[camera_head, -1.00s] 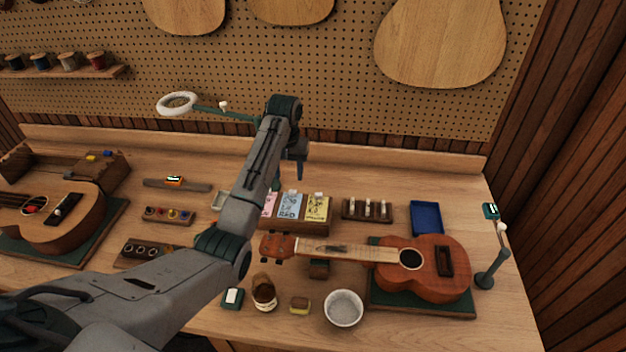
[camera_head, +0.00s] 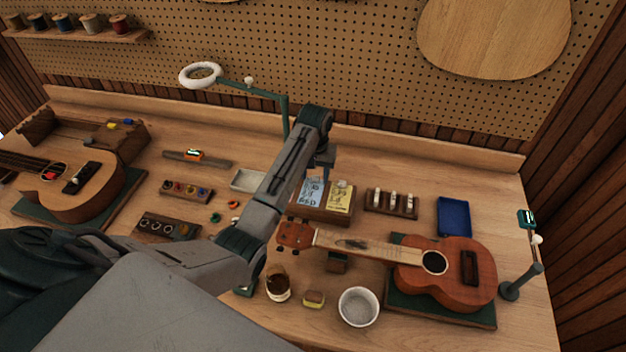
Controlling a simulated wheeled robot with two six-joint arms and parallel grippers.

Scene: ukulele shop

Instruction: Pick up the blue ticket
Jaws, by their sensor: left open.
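The blue ticket (camera_head: 312,191) stands in a wooden ticket holder (camera_head: 316,214) at the middle of the workbench, with a yellow ticket (camera_head: 340,197) to its right. My left arm passes in front of the holder's left part, and the pink ticket there is hidden. My left gripper (camera_head: 322,166) is open and points down just above and behind the blue ticket. Its fingers show small, and I see no contact with the ticket. My right gripper is not in view.
A ukulele (camera_head: 445,268) lies on a green mat with its neck just in front of the holder. A slotted wooden block (camera_head: 391,203) and blue tray (camera_head: 454,216) stand to the right. A jar (camera_head: 278,284) and white bowl (camera_head: 358,307) are at the front.

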